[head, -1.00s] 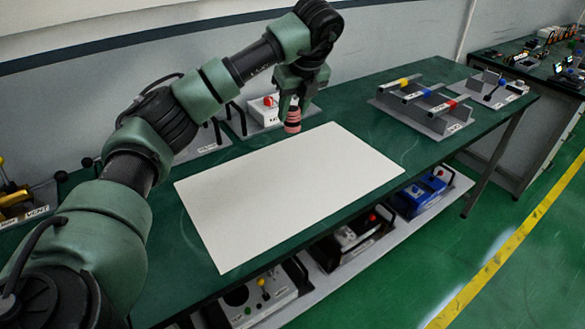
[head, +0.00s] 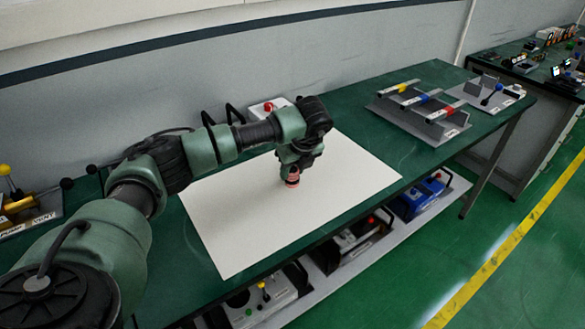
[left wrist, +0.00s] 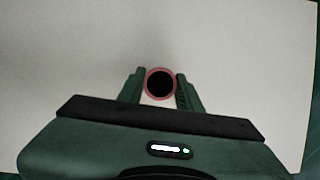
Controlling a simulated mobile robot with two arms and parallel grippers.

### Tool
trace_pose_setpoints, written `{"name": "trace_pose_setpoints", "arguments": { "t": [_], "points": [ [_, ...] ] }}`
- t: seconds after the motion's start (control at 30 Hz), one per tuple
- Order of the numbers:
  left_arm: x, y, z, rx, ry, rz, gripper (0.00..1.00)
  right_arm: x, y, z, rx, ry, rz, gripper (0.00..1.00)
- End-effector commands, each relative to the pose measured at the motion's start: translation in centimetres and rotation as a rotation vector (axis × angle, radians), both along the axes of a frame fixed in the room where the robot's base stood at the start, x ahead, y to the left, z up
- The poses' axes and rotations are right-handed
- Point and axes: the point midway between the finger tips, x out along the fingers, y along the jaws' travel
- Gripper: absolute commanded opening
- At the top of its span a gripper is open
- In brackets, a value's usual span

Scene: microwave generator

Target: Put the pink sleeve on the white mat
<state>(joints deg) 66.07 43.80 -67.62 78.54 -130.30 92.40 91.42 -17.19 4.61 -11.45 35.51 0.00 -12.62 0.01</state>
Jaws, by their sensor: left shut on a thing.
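The pink sleeve (head: 292,181) is a short ringed tube with a dark bore. My left gripper (head: 293,174) is shut on it and holds it upright over the middle of the white mat (head: 235,220). In the left wrist view the sleeve (left wrist: 160,84) shows from above as a pink ring between the two fingers of the left gripper (left wrist: 160,90). The mat (left wrist: 60,60) fills most of that view behind it. I cannot tell whether the sleeve's lower end touches the mat. My right gripper is not in view.
The mat lies on a green workbench (head: 350,110). A grey rack with coloured tags (head: 420,108) stands to the right. A white box with a red knob (head: 270,106) is behind the mat. Several devices, including a blue one (head: 415,198), sit on the shelf below.

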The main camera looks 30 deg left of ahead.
Motion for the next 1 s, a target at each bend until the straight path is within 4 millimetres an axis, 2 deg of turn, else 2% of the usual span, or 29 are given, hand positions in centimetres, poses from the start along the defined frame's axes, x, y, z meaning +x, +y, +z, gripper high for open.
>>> {"name": "trace_pose_setpoints", "arguments": {
  "t": [0.13,0.17,0.2,0.23,0.53,0.67,0.77,1.0],
  "points": [
    [0.0,0.0,-0.1,0.000,0.000,0.000,0.00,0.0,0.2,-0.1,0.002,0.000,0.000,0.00],
    [0.0,0.0,-0.1,0.000,0.002,-0.001,0.43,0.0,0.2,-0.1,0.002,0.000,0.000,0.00],
    [0.0,0.0,-0.1,0.000,0.002,-0.001,0.54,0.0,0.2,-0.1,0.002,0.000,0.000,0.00],
    [0.0,0.0,-0.1,0.000,0.002,-0.001,0.57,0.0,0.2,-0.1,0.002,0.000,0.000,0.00],
    [0.0,-0.1,0.0,0.000,0.000,0.000,0.57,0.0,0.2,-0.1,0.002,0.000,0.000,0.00],
    [-0.1,-0.4,0.9,-0.002,-0.003,-0.002,0.57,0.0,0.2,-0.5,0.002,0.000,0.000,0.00],
    [-0.4,-0.9,2.3,0.000,-0.005,-0.002,0.57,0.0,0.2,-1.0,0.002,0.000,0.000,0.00],
    [-1.3,-2.7,7.1,0.000,-0.005,-0.003,0.57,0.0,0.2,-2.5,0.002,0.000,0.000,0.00]
  ]
}}
